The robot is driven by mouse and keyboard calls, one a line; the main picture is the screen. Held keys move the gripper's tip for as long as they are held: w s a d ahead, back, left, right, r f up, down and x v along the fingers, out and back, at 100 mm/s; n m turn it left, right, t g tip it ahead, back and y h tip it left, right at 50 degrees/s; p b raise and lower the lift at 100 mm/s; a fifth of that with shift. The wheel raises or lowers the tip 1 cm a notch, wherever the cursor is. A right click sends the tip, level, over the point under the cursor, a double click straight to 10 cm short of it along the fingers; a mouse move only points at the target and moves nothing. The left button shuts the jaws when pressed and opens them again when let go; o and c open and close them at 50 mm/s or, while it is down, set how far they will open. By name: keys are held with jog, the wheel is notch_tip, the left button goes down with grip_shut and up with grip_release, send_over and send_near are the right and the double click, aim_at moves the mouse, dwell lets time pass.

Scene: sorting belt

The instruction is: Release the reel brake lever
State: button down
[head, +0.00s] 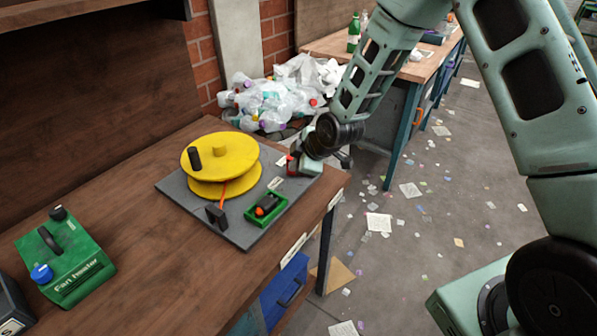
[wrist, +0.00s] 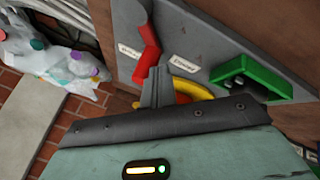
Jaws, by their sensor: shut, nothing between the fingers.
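The red brake lever (wrist: 147,58) shows in the wrist view, standing between two small white labels on the grey base plate (wrist: 205,30). Its lower part is beside the fingers of my gripper (wrist: 158,82), which are shut and empty. I cannot tell whether they touch the lever. In the head view my gripper (head: 294,166) is at the plate's back right corner, and only a little red of the lever shows there. The yellow reel (head: 236,158) with its black knob stands on the plate to the left. The lever's pivot is partly hidden.
A green tray (head: 279,203) with an orange and black item and a dark post (head: 216,215) stand on the plate. A green box (head: 65,262) is at the bench's left. Bagged bottles (head: 265,105) lie behind. The bench between box and plate is clear.

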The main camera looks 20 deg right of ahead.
jog(key=shift+w+a+f+m+h+b, duration=0.1)
jog(key=shift+w+a+m+h+b, duration=0.15)
jog(key=shift+w+m+h+b, duration=0.5)
jog(key=m, duration=0.1)
jog(key=m+h, duration=0.1)
jog(key=shift+w+m+t+p, duration=0.35)
jog(key=shift+t+p, duration=0.05)
jog(key=shift+w+d+m+h, duration=0.15)
jog(key=shift+w+m+h, duration=0.15)
jog(key=shift+m+h, duration=0.25)
jog(key=shift+w+d, duration=0.15)
jog(key=shift+w, duration=0.1)
